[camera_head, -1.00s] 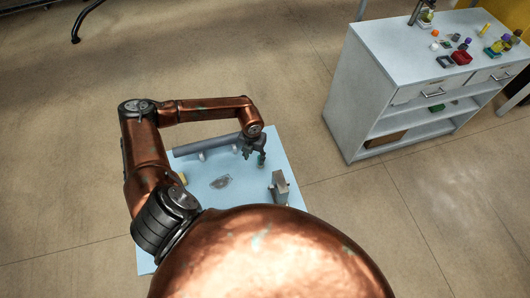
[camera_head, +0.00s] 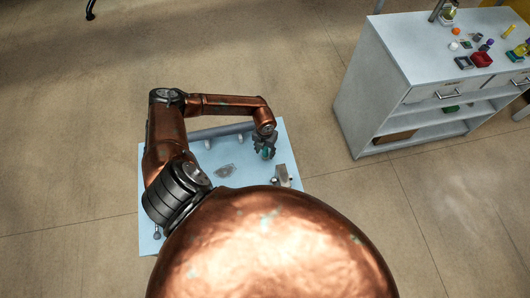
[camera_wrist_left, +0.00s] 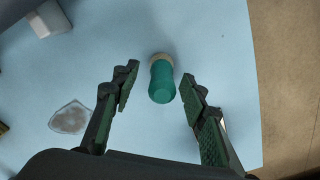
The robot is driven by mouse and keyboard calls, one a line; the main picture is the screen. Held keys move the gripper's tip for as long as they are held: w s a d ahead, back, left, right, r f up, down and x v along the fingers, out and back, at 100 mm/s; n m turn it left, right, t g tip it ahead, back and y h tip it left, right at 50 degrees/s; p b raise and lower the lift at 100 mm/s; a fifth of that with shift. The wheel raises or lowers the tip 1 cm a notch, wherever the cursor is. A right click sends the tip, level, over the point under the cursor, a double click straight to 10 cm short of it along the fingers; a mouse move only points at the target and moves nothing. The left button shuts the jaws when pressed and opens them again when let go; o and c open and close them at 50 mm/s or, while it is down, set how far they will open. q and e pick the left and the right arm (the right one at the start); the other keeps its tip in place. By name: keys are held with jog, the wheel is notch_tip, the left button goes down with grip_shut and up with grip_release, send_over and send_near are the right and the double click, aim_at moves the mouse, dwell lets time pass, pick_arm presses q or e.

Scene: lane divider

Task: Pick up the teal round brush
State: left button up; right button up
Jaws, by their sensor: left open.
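The teal round brush (camera_wrist_left: 162,82) shows in the left wrist view as a teal cylinder with a tan band at its far end. It lies between and slightly beyond the open fingers of my left gripper (camera_wrist_left: 160,90), with a gap on both sides. In the head view the brush (camera_head: 267,153) is a small teal spot at my left gripper (camera_head: 265,143), near the right part of the light blue table (camera_head: 205,225). The fingers partly hide it there. My right gripper is in neither view.
A grey block-like object (camera_head: 282,176) stands near the table's right edge. A greyish flat patch (camera_head: 225,170) lies mid-table, and a grey bar (camera_head: 215,132) runs along the back. A white cabinet (camera_head: 385,90) with small items on top stands apart at the right.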

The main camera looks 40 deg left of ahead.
pick_arm(q)
jog(key=shift+w, duration=0.1)
jog(key=shift+c, duration=0.3)
jog(key=shift+c, duration=0.8)
grip_shut()
jog(key=shift+r, duration=0.1)
